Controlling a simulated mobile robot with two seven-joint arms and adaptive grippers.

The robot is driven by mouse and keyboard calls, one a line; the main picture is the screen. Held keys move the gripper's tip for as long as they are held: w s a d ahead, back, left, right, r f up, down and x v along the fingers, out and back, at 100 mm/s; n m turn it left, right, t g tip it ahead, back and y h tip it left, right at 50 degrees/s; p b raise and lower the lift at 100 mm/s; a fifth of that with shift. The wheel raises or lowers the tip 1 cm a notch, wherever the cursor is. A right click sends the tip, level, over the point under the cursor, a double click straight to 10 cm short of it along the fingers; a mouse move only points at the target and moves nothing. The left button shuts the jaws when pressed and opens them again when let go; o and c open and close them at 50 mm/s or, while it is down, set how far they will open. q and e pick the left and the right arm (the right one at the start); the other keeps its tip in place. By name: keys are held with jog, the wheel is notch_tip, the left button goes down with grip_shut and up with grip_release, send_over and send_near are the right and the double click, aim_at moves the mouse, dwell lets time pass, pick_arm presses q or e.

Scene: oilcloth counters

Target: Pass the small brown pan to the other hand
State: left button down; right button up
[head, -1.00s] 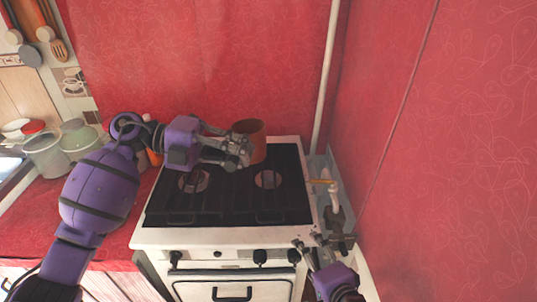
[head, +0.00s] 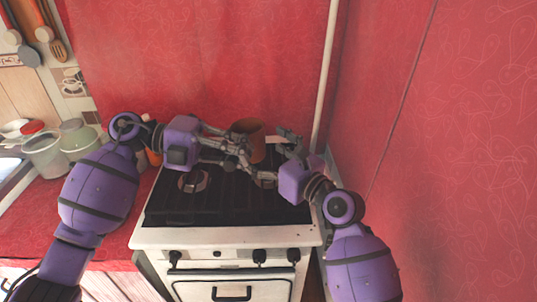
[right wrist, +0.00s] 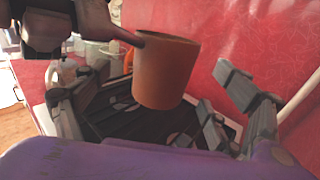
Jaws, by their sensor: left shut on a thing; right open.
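The small brown pan (head: 248,135) is held upright above the back of the stove. My left gripper (head: 238,158) is shut on it from the left; in the right wrist view its dark fingers are at the end of the pan's handle. In that view the pan's round orange-brown body (right wrist: 165,72) shows between my right gripper's spread fingers. My right gripper (head: 274,158) is open and empty, close to the pan's right side. I cannot tell whether a right finger touches the pan.
The white stove (head: 215,238) with black grates lies below both grippers. A red wall rises behind and to the right, with a white pipe (head: 326,80) near the corner.

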aim_at(238, 132)
pick_arm(q)
jog(key=shift+r, duration=0.15)
pick_arm(e)
jog(key=x, duration=1)
jog(key=shift+a, duration=0.1)
jog(key=c, duration=1)
pick_arm(q)
jog(key=shift+w, duration=0.1)
pick_arm(e)
jog(key=shift+s+a, duration=0.1)
jog(key=shift+a, duration=0.1)
jog(key=c, duration=1)
jog(key=shift+c, duration=0.2)
pick_arm(q)
jog(key=c, duration=2.2)
grip_release()
pick_arm(e)
jog(key=shift+r, duration=0.15)
pick_arm(q)
jog(key=o, duration=0.6)
jog(key=shift+o, duration=0.6)
pick_arm(e)
jog(key=shift+d, duration=0.15)
